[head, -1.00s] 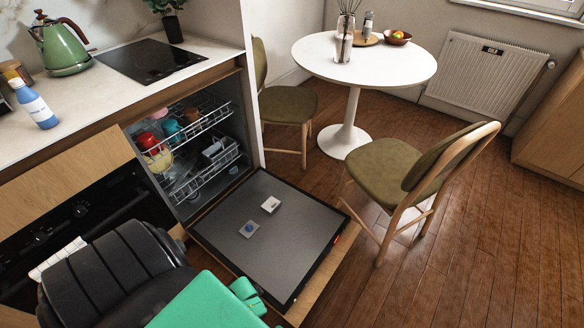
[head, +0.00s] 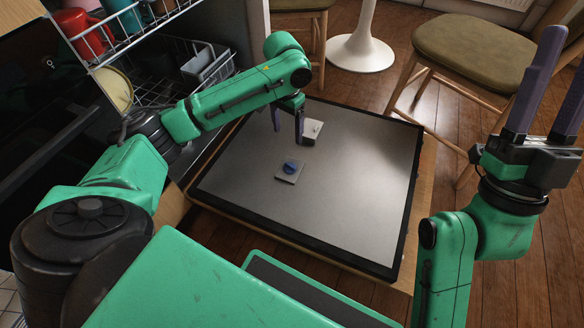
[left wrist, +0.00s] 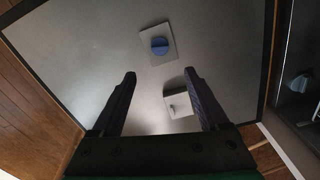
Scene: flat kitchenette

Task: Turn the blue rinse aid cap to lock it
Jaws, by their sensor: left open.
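The blue rinse aid cap (head: 290,167) sits on a small pale square plate on the inner face of the open dishwasher door (head: 350,190). In the left wrist view the cap (left wrist: 159,46) is a round blue knob with a raised bar across it, beyond the fingertips. My left gripper (head: 287,127) is open and empty, pointing down over the door, farther back than the cap and beside a white dispenser box (head: 313,132). The box also shows between the fingers in the left wrist view (left wrist: 178,105). My right gripper (head: 568,52) is open and empty, fingers up, at the right edge.
The dishwasher racks (head: 165,85) hold cups and bowls behind and left of my left arm. A chair (head: 480,50) stands beyond the door to the right, and a white table base (head: 360,50) stands at the back. The door's right half is clear.

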